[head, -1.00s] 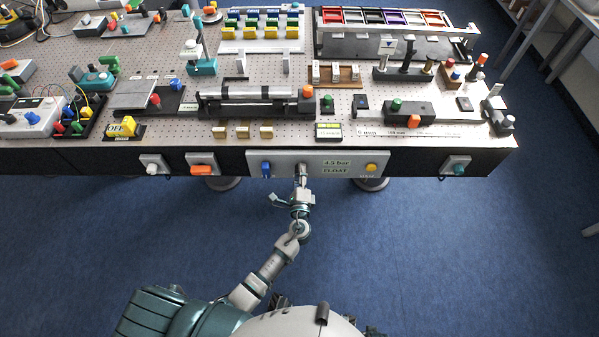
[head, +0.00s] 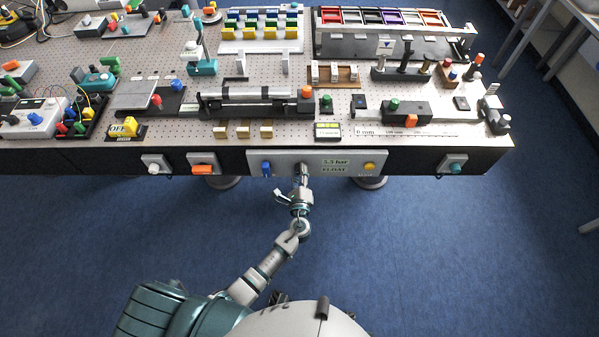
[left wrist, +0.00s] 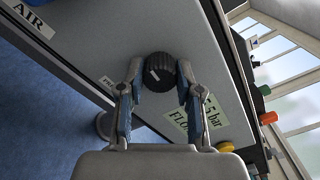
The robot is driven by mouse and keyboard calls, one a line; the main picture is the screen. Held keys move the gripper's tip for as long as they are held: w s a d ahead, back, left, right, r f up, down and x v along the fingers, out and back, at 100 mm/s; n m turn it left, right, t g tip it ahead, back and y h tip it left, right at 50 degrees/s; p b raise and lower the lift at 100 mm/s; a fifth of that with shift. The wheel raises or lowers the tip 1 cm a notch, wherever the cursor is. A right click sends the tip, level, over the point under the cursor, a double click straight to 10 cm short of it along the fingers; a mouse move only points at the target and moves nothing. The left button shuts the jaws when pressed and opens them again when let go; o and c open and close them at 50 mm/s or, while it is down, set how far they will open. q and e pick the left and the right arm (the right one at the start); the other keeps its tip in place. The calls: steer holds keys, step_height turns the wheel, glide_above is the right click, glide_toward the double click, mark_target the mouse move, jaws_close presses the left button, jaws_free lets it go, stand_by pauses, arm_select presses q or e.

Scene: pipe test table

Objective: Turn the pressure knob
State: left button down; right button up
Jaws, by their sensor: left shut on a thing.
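The pressure knob (left wrist: 161,69) is dark and ribbed with a white pointer line, in the left wrist view. It sits on the light grey front panel (head: 225,163) of the table. My left gripper (head: 303,172) reaches this panel from below in the head view, where it mostly hides the knob. In the left wrist view its two fingers (left wrist: 160,82) are shut on the knob, one on each side. My right gripper is not in view.
On the same panel are a blue switch (head: 266,168) at left and a yellow button (head: 369,167) at right. An orange switch (head: 202,168) is on a separate plate further left. The tabletop above is crowded with fixtures. The blue floor in front is clear.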

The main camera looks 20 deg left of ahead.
arm_select(q)
steer(key=c, duration=0.8)
jaws_free()
steer(key=shift+f, duration=0.35)
steer(key=shift+o, duration=0.2)
steer(key=shift+r, duration=0.1)
steer(key=shift+d, duration=0.1)
steer(key=v, duration=1.2)
